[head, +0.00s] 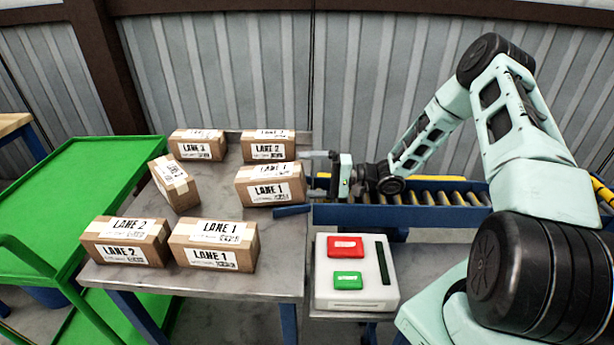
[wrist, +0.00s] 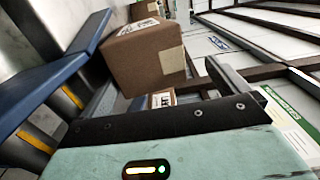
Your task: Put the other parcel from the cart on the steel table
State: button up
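The green cart (head: 95,185) stands at the left, and its visible top is bare. The steel table (head: 225,215) holds several brown cartons. A LANE 1 carton (head: 270,184) is at its right edge, a LANE 2 carton (head: 268,146) and another carton (head: 197,145) are behind. A turned carton (head: 174,183) sits at the left edge. A LANE 2 carton (head: 127,242) and a LANE 1 carton (head: 214,246) are in front. My gripper (head: 318,172) is open and empty, just right of the right-edge carton. In the wrist view a carton (wrist: 147,58) lies beyond the fingers.
A roller conveyor (head: 440,195) with blue rails runs right of the table, beneath my arm. A white box with red and green buttons (head: 355,275) stands at the front. A corrugated wall (head: 225,75) closes the back. The cart's rail (head: 25,255) rises at its front.

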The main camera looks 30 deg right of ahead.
jog(key=shift+d, duration=0.1)
jog(key=b+v, duration=0.2)
jog(key=v, duration=1.5)
jog(key=shift+b, duration=0.35)
jog(key=shift+s+d+r, duration=0.1)
